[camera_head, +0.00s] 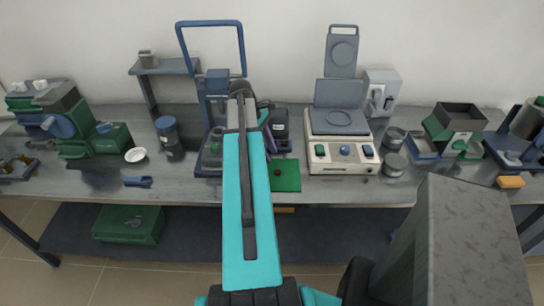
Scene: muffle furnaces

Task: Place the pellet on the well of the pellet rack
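My arm, turquoise with a grey strip, reaches from the bottom centre over the bench to the press in the middle. Dark parts show around its far end, and my gripper's fingers cannot be made out there. A flat green plate (286,176) lies on the bench just right of my arm. A small dark round spot (278,173) shows on it; I cannot tell whether it is a pellet or a well. No pellet or pellet rack can be picked out with certainty.
A blue-framed press (217,90) stands behind my arm. Right of the plate is a cream hotplate-like device (342,155) with its lid up. Grey round tins (392,164) stand beside it. A white dish (135,154) and a blue clip (138,181) lie left on the bench.

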